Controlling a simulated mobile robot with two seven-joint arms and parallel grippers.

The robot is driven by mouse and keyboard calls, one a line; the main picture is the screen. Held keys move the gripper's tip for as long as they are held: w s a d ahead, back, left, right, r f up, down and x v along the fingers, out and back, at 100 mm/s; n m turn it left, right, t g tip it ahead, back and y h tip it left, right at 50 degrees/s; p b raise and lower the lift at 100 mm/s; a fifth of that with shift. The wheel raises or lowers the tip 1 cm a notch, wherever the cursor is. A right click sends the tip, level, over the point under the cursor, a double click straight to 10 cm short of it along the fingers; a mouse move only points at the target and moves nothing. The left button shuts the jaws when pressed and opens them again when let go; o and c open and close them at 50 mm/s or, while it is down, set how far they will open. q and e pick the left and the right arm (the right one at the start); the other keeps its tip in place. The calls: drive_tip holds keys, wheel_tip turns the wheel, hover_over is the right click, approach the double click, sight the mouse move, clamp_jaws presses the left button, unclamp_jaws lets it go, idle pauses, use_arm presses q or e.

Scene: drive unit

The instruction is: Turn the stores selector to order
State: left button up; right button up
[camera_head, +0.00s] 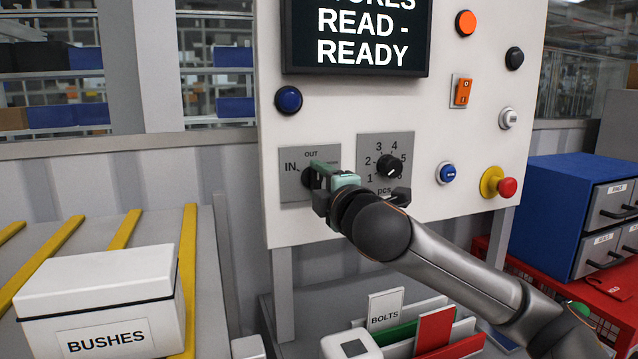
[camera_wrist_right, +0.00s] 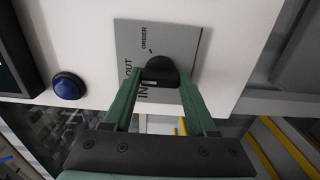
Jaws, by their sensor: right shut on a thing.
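The stores selector is a dark round knob (camera_head: 308,178) on a grey plate (camera_head: 291,160) on the white panel. The plate reads IN at left and OUT at top; ORDER shows on it in the right wrist view, where the knob (camera_wrist_right: 160,70) also shows. My right gripper (camera_head: 320,178) is at the knob, its green fingers on either side of it, shut on it. In the right wrist view the gripper (camera_wrist_right: 161,84) covers part of the plate. I cannot tell which label the knob points to. My left gripper is in neither view.
A screen (camera_head: 356,35) above reads READ - READY. A numbered pcs dial (camera_head: 389,166) sits just right of the selector. A blue button (camera_head: 446,173) and a red mushroom button (camera_head: 507,187) are further right. A BUSHES box (camera_head: 100,300) stands lower left.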

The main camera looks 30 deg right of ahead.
drive_tip(key=c, duration=0.6)
drive_tip(key=shift+m, duration=0.3)
drive_tip(key=m, duration=1.1)
drive_tip(key=shift+p, duration=0.4)
drive_tip(key=shift+m, duration=0.4)
drive_tip(key=o, duration=1.4)
